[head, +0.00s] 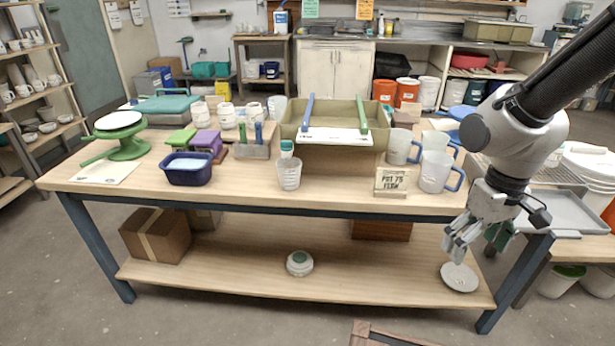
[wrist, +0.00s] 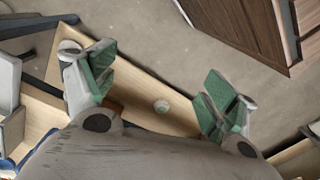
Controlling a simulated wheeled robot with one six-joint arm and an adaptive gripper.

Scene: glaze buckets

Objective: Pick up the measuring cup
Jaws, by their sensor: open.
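Translucent measuring cups with blue handles stand upright at the right of the table: a large front one (head: 437,172), one behind it to the left (head: 402,147), and another partly hidden behind the front one. A smaller clear cup (head: 289,174) stands near the middle front edge. I cannot tell which one the task means. My gripper (head: 468,246) hangs beyond the table's front right corner, lower than the tabletop and apart from the cups. In the wrist view its green-padded fingers (wrist: 160,78) are spread wide with nothing between them. No cup shows clearly there.
A sign block (head: 391,182) stands left of the large cup. A beige basin (head: 340,157) with sticks across it fills the table's middle. A navy tub (head: 188,170) is at the left. The lower shelf (head: 230,262) bears a white disc (head: 460,277). The floor in front is mostly clear.

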